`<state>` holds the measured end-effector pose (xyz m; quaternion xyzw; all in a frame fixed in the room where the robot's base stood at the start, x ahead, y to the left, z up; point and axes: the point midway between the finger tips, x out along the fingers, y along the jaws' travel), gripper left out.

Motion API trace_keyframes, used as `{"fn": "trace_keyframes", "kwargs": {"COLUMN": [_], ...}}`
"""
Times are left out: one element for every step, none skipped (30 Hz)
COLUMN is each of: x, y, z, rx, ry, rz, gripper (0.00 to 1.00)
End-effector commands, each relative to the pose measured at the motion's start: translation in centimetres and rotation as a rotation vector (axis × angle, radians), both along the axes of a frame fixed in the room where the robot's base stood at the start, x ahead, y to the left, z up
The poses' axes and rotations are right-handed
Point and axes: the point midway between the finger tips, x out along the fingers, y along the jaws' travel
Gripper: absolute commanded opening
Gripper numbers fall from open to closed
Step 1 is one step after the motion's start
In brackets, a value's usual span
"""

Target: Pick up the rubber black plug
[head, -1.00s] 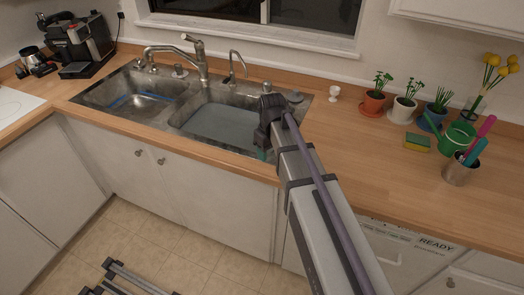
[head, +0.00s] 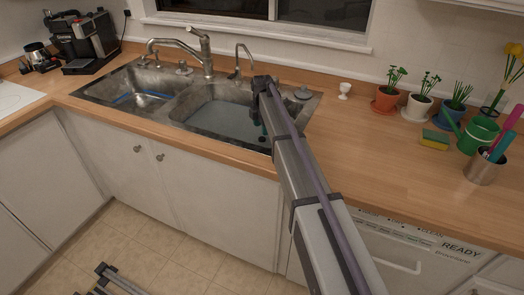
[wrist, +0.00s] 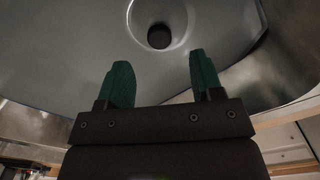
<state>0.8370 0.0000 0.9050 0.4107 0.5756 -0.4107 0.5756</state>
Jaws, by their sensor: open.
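A round black piece (wrist: 159,36) sits in the pale drain recess of the sink in the wrist view. It looks like the rubber plug, but I cannot tell it for sure from a dark drain opening. My gripper (wrist: 162,76) is open and empty, with its two green fingers apart and pointing toward the drain. The black piece shows beyond the fingertips, between their lines and clear of them. In the head view my gripper (head: 263,134) hangs over the right sink basin (head: 225,120), and the arm hides part of that basin.
A dark grey disc (head: 303,93) lies on the sink's right ledge. A tall faucet (head: 205,55) and a thin spout (head: 238,60) stand behind the basins. Potted plants, a sponge (head: 435,138) and a green watering can (head: 478,135) stand at right. The counter's middle is clear.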

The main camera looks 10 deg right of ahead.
Motion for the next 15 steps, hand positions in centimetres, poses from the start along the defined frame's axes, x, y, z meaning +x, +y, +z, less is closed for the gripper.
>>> {"fn": "trace_keyframes", "kwargs": {"x": [0.0,0.0,0.0,0.0,0.0,0.0,0.0,0.0,0.0,0.0,0.0,0.1,0.1,0.1,0.1], "y": [0.0,0.0,0.0,0.0,0.0,0.0,0.0,0.0,0.0,0.0,0.0,0.0,0.0,0.0,0.0], "z": [-2.1,-2.5,-2.7,-2.6,-2.5,-2.4,-2.4,-2.6,-3.2,-3.7,-4.3,-5.3,-6.0,-6.6,-7.3], "rx": [0.0,0.0,0.0,0.0,0.0,0.0,0.0,0.0,0.0,0.0,0.0,0.0,0.0,0.0,0.0], "ry": [0.0,0.0,0.0,0.0,0.0,0.0,0.0,0.0,0.0,0.0,0.0,0.0,0.0,0.0,0.0], "rz": [0.0,0.0,-0.001,-0.001,-0.001,-0.001,-0.001,-0.001,-0.001,-0.001,-0.001,-0.001,-0.001,-0.001,-0.002], "gripper": [0.6,0.6,0.6,0.6,0.6,0.6,0.6,0.6,0.6,0.6,0.6,0.6,0.6,0.6,0.6]}}
